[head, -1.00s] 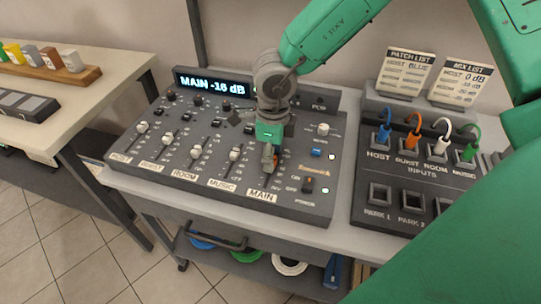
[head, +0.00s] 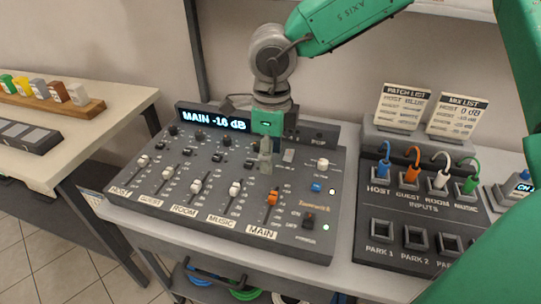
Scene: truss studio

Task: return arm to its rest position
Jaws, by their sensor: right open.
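My right arm is green with a grey wrist and reaches in from the upper right. Its gripper (head: 265,166) points down over the mixing console (head: 160,212), above the upper part of the MAIN channel. It is open and empty, apart from the orange MAIN fader (head: 272,198), which shows clear below it. The console display (head: 212,119) reads MAIN -16 dB, partly covered at its right end by the gripper. The white faders of HOST, GUEST, ROOM and MUSIC stand in a row to the left. My left gripper is not in view.
The patch panel (head: 374,205) stands right of the console, with blue, orange, white and green plugs in its inputs. Two cards (head: 403,106) stand behind it. A side table (head: 117,98) at the left holds a wooden rack (head: 50,103). A shelf edge runs above.

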